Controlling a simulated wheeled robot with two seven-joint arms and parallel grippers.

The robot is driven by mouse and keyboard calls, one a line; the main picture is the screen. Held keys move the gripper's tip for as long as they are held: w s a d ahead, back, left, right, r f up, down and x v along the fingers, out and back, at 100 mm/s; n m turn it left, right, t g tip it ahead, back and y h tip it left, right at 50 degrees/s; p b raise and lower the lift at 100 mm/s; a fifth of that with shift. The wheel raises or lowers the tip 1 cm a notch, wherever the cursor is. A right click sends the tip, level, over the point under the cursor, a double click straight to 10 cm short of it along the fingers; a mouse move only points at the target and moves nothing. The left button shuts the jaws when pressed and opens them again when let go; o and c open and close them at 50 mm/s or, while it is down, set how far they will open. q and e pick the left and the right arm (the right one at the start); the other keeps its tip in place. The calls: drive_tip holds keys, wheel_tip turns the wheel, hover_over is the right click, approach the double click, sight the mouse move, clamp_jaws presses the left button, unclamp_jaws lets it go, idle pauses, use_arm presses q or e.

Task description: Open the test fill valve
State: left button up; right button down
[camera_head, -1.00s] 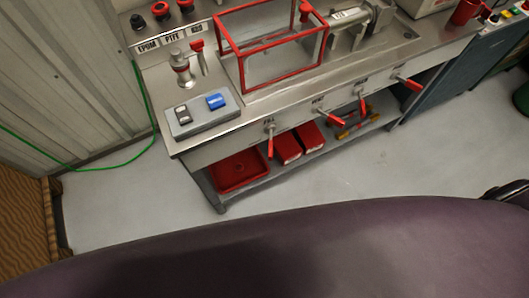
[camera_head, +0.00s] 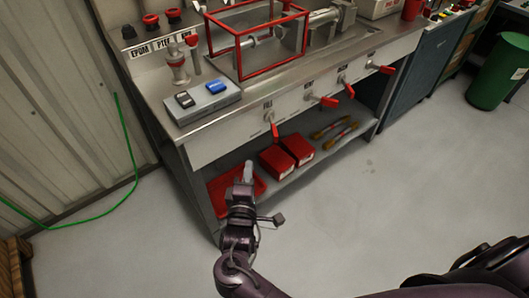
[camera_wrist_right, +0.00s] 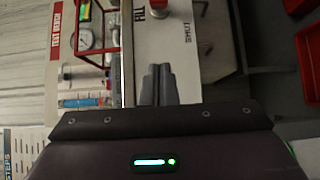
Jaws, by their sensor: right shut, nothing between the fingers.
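The test fill valve is the leftmost of several red lever handles on the bench front, under the FILL label. Its red handle (camera_head: 274,130) hangs downward. My right gripper (camera_head: 248,170) is shut and empty, in front of the bench, below and left of the handle in the head view, apart from it. In the right wrist view my closed grey fingers (camera_wrist_right: 158,84) point toward the pale bench front panel (camera_wrist_right: 172,50), with FILL and SHUT lettering ahead. My left gripper is not in view.
Other red handles (camera_head: 328,101) stick out along the bench front. The lower shelf holds a red tray (camera_head: 222,196), red boxes (camera_head: 297,148) and yellow-ended bars (camera_head: 338,133). A red-framed cage (camera_head: 240,58) stands on top.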

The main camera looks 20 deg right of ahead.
sight(273, 128)
use_arm(q)
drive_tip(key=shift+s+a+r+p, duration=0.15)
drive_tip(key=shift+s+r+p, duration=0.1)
drive_tip(key=shift+p, duration=0.1)
use_arm(e)
drive_tip(key=w+d, duration=0.8)
drive_tip(key=w, duration=0.1)
drive_tip(key=shift+f, duration=0.15)
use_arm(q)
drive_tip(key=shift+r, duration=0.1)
use_arm(e)
drive_tip(key=shift+s, duration=0.1)
